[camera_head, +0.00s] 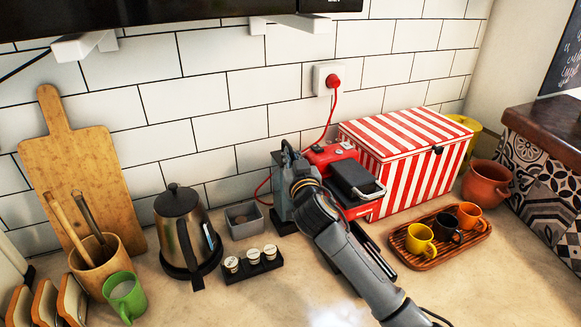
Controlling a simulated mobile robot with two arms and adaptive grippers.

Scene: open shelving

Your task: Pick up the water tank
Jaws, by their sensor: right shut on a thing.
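A grey box-like water tank (279,190) stands at the left side of the red coffee machine (328,154), close to the tiled wall. My right arm reaches in from the lower right, and my right gripper (288,158) is at the tank's upper part, shut on it. The arm and gripper hide part of the tank and the machine's front. I cannot tell whether the tank touches the machine or is clear of the counter. My left gripper is not in view.
A small grey bin (244,222), a black holder (254,266) with capsules and a kettle (186,232) stand to the left. A striped box (405,160) and a wooden tray (447,259) with cups are to the right. A red cord (329,128) runs to the wall socket.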

